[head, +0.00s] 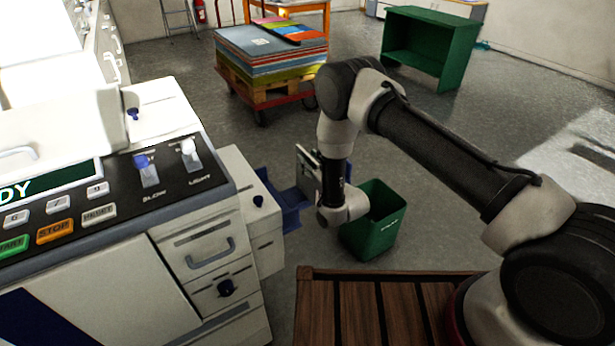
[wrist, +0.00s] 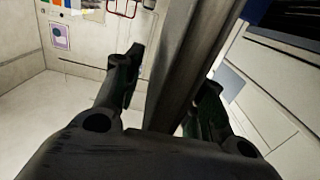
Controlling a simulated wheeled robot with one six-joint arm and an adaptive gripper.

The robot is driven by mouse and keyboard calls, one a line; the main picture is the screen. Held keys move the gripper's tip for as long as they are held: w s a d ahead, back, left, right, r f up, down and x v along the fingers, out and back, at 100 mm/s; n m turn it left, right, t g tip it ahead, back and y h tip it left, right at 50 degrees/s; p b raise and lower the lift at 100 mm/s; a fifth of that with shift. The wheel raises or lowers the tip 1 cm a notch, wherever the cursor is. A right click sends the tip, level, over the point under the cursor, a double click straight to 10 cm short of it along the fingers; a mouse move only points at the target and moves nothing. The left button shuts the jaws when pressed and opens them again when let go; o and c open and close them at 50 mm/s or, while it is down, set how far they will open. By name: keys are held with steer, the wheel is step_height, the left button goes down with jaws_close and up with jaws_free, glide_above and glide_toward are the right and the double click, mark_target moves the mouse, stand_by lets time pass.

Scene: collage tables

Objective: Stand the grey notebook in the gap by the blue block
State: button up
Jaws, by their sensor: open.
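My gripper (wrist: 172,72) is open in the wrist view, with one dark finger on each side of a long grey bar-like thing (wrist: 190,60). The bar runs from between the fingers up to the top edge. I cannot tell whether it is the grey notebook seen edge-on, or whether the fingers touch it. In the head view my arm reaches down in the middle, left of the green bin, and the fingers are not clear there. A pale flat thing shows just left of my wrist. I cannot make out the blue block or the gap.
A large printing machine (head: 110,215) fills the left. A green bin (head: 368,235) and a blue tray (head: 290,208) stand near my wrist. A slatted wooden top (head: 360,310) is at the front. A loaded pallet (head: 265,92) and a green shelf (head: 430,40) stand behind on open floor.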

steer(key=shift+w+a, duration=0.35)
steer(key=shift+w, duration=0.2)
jaws_close()
